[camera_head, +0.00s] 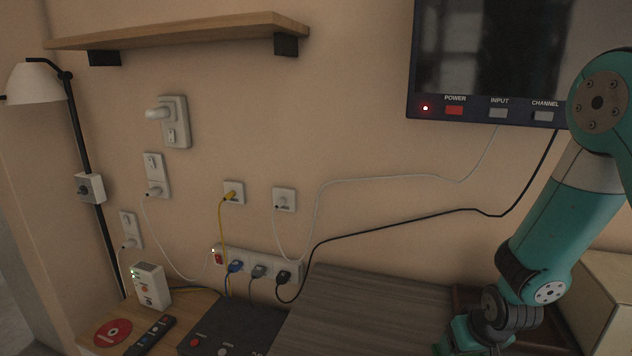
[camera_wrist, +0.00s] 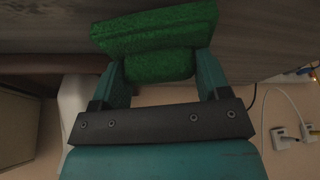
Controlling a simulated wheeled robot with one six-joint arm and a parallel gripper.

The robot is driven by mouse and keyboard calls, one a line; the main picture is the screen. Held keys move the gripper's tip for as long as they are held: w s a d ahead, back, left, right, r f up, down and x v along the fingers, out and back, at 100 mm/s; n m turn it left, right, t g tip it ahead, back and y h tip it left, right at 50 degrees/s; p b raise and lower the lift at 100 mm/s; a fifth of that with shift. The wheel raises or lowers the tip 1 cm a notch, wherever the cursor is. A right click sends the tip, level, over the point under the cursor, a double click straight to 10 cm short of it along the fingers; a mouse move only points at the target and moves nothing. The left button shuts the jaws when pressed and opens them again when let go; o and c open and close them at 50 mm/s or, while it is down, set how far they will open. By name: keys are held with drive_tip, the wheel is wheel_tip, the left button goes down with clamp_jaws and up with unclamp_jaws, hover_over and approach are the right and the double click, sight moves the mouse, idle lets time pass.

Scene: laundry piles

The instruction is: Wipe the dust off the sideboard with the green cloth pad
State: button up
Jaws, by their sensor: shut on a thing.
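The green cloth pad (camera_wrist: 155,30) is in the wrist view, held between the two teal fingers of my gripper (camera_wrist: 160,66), which is shut on it. The pad's wide face points away from the palm, toward the grey wood-grained sideboard top (camera_wrist: 50,35). I cannot tell whether the pad touches the wood. In the head view the sideboard top (camera_head: 365,310) shows at the bottom centre. My arm reaches down at its right, with the fingers and pad below the frame. I cannot make out dust on the visible wood.
A low wooden stand with a dark box (camera_head: 230,330), a remote (camera_head: 150,335), a red disc (camera_head: 113,333) and a white device (camera_head: 150,286) is at the left. A power strip (camera_head: 258,266) and cables run along the wall. A television (camera_head: 500,60) hangs above. A pale box (camera_head: 605,290) stands right.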

drive_tip(key=shift+s+d+m, duration=0.25)
drive_tip(key=shift+m, duration=0.05)
drive_tip(key=p+v, duration=1.2)
drive_tip(key=p, duration=0.5)
drive_tip(key=f+b, duration=0.4)
drive_tip(key=b, duration=0.1)
drive_tip(key=shift+w+f, duration=0.25)
drive_tip(key=shift+f, duration=0.15)
